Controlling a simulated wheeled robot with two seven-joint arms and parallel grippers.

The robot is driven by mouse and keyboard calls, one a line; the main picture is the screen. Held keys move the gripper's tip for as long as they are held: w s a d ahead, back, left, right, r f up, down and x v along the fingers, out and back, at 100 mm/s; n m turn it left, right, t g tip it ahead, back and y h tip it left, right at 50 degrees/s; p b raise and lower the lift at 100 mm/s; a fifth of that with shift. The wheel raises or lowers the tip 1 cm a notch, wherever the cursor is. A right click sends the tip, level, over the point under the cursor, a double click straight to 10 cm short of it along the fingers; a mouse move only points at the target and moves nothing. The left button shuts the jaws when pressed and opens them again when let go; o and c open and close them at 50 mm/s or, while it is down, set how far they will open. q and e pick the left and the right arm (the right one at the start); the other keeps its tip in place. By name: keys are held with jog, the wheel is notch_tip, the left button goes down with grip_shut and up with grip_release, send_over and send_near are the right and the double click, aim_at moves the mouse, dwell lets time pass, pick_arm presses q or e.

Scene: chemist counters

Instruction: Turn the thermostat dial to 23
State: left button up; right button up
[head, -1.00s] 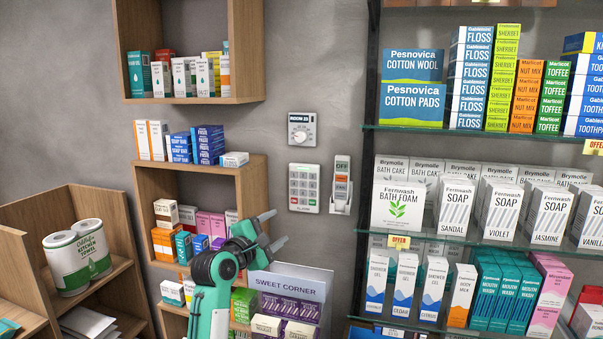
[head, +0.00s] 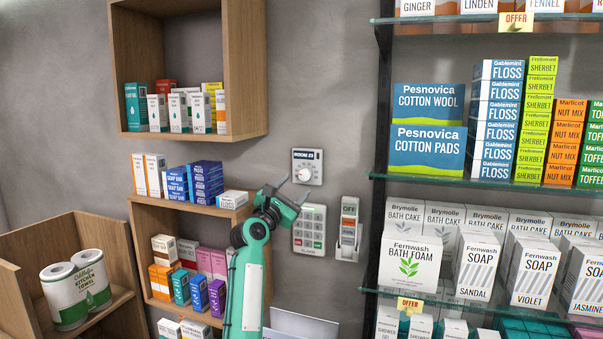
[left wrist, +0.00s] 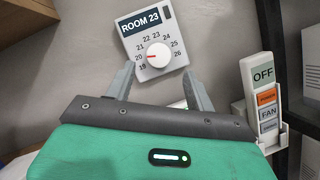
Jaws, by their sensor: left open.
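The thermostat (head: 316,158) is a pale wall plate with a dark "ROOM 23" label; it also shows in the left wrist view (left wrist: 180,36). Its round white dial (left wrist: 159,55) sits inside a printed scale that runs from about 19 to 26. The dial's red mark points left, near 20. My left gripper (head: 290,190) is open and empty, just below the thermostat in the head view. In the left wrist view its fingers (left wrist: 158,72) stand either side of and below the dial, apart from it. My right gripper is not in view.
An alarm keypad (head: 309,228) is on the wall below the thermostat, partly behind my left gripper. A switch holder with OFF and FAN labels (head: 349,230) is to its right. Wooden shelves (head: 245,70) hold boxes at left; glass shelves (head: 450,181) are at right.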

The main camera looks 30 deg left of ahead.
aim_at(303, 177)
pick_arm(q)
jog(key=shift+w+a+r+p, duration=0.1)
jog(key=shift+w+r+p, duration=0.5)
jog(key=shift+w, duration=0.45)
jog(key=shift+w+r, duration=0.2)
jog(key=shift+w, duration=0.55)
jog(key=c, duration=1)
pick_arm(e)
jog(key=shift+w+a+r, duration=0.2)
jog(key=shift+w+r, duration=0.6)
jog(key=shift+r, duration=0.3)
